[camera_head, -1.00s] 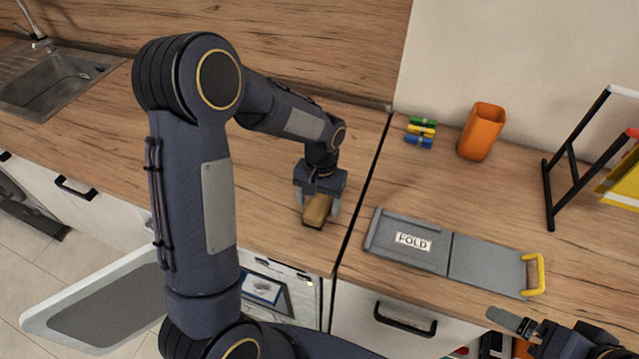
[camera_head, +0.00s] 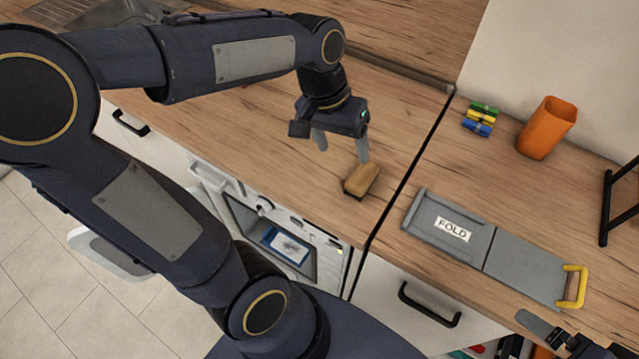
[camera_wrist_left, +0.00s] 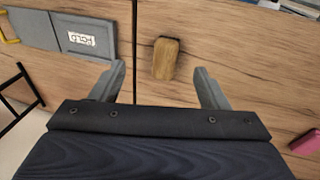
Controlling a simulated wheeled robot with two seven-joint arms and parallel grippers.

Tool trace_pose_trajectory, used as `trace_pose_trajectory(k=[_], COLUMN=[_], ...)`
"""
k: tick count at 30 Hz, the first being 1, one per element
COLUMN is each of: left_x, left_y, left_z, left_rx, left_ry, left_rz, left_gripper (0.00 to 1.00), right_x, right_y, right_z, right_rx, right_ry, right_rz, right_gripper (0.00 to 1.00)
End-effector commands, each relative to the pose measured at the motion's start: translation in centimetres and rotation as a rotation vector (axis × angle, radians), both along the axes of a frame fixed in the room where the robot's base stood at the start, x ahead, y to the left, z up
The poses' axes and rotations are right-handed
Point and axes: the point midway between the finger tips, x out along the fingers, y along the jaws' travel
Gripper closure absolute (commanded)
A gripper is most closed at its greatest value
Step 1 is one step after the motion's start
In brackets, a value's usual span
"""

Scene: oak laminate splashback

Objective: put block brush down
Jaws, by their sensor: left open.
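The block brush (camera_head: 362,180), a tan wooden block with a dark underside, lies on the oak worktop near its front edge, left of the dark seam. It also shows in the left wrist view (camera_wrist_left: 165,59), beyond and between my fingertips. My left gripper (camera_head: 343,148) is open and empty, just behind and above the brush, with a visible gap. Its two grey fingers also show in the left wrist view (camera_wrist_left: 160,85). Part of my right gripper (camera_head: 556,336) shows at the bottom right; its jaw state is unclear.
A grey folding board (camera_head: 528,267) marked FOLD, with a yellow handle, lies right of the seam. An orange cup (camera_head: 546,128) and coloured clips (camera_head: 480,119) stand behind it. An appliance with an open front (camera_head: 285,243) sits below the counter.

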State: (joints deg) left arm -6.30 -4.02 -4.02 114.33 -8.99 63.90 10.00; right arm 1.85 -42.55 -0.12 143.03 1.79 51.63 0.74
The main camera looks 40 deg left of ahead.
Motion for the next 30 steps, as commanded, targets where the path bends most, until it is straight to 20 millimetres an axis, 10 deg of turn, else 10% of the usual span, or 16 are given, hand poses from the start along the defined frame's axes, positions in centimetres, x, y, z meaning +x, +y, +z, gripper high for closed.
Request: trace_pose_trajectory(k=[10, 30], left_x=[-10.5, -11.7], left_y=[-1.5, -2.1], left_z=[-0.3, -1.2], left_rx=[-0.127, -0.135], left_ry=[-0.317, -0.369], left_rz=[0.077, 0.087], left_gripper=[0.31, 0.31], right_x=[0.0, 0.3], right_y=[0.0, -0.1], right_z=[0.0, -0.1], right_rx=[0.0, -0.014], right_ry=[0.0, 0.002], right_rz=[0.0, 0.024], right_gripper=[0.0, 0.0])
